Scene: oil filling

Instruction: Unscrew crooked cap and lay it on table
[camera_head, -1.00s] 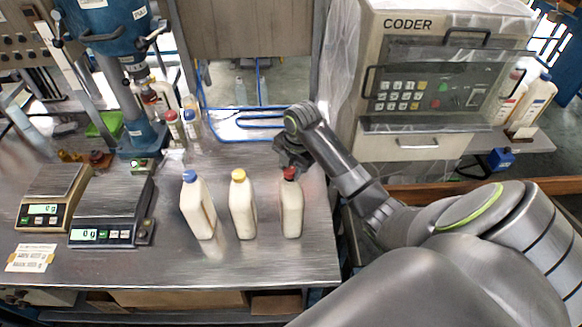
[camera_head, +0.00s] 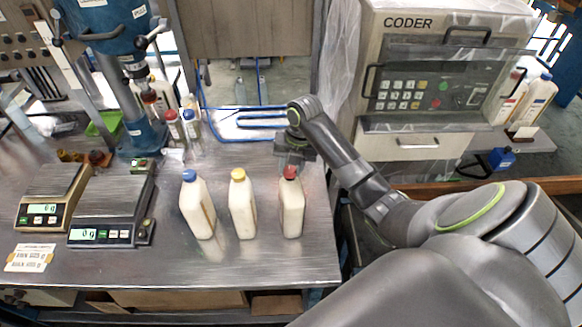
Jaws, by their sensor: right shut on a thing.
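Three white bottles stand upright in a row on the steel table (camera_head: 120,265). The left one (camera_head: 197,212) has a blue cap (camera_head: 189,175), the middle one (camera_head: 242,212) a yellow cap (camera_head: 238,174), the right one (camera_head: 291,212) a red cap (camera_head: 290,171). My right gripper (camera_head: 291,164) comes from above and behind the right bottle and is shut on the red cap, which still sits at the bottle's neck. The fingers partly hide the cap's top, and its tilt is too small to judge. My left gripper is not in view.
Two scales (camera_head: 112,208) stand on the left of the table, with a paper label (camera_head: 30,258) in front. A blue machine (camera_head: 110,40) and small bottles (camera_head: 172,125) stand behind. The coder machine (camera_head: 410,90) is at the right. The table's front middle is clear.

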